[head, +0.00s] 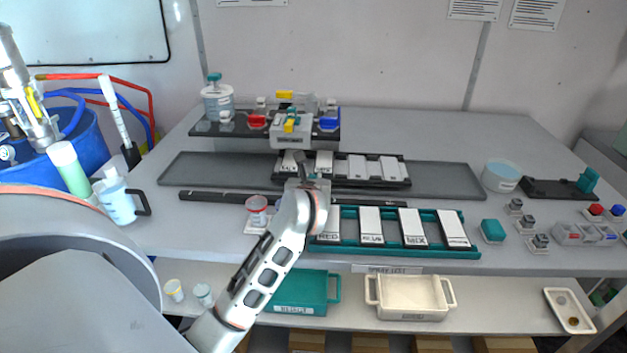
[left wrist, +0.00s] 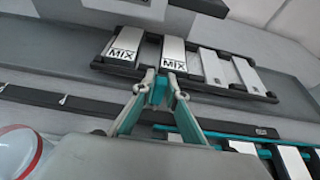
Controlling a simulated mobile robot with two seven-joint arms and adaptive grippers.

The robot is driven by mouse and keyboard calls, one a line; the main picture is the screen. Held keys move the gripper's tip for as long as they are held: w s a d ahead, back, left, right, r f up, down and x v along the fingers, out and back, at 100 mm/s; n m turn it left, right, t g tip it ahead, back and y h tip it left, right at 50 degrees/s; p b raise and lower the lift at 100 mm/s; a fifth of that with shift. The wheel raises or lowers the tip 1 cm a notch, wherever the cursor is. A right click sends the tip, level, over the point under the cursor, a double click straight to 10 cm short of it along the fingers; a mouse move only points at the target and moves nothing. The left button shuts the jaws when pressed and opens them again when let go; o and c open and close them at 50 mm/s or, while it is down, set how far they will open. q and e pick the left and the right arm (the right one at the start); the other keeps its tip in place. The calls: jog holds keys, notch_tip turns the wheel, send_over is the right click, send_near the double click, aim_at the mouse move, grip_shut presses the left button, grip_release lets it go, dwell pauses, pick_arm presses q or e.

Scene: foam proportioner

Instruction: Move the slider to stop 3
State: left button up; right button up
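A long dark rail (head: 222,197) lies along the middle of the table, with small light marks on it. It also crosses the left wrist view (left wrist: 40,98). No slider shows clearly on it; my left arm covers part of the rail. My left gripper (head: 303,172) is above the table, around the rail and the front edge of the black card tray. In the left wrist view its fingertips (left wrist: 161,82) are close together with teal between them. I cannot tell whether that teal is finger pad or a held piece. My right gripper is not in view.
The black tray (head: 405,172) behind the rail holds white cards, two marked MIX. A teal tray (head: 465,249) of cards stands in front of the rail. A red-topped cup (head: 257,208) stands left of my arm. A raised dark stand (head: 205,128) with bottles is at the back.

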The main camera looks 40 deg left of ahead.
pick_arm(q)
jog(key=o, duration=0.3)
jog(key=v, duration=1.2)
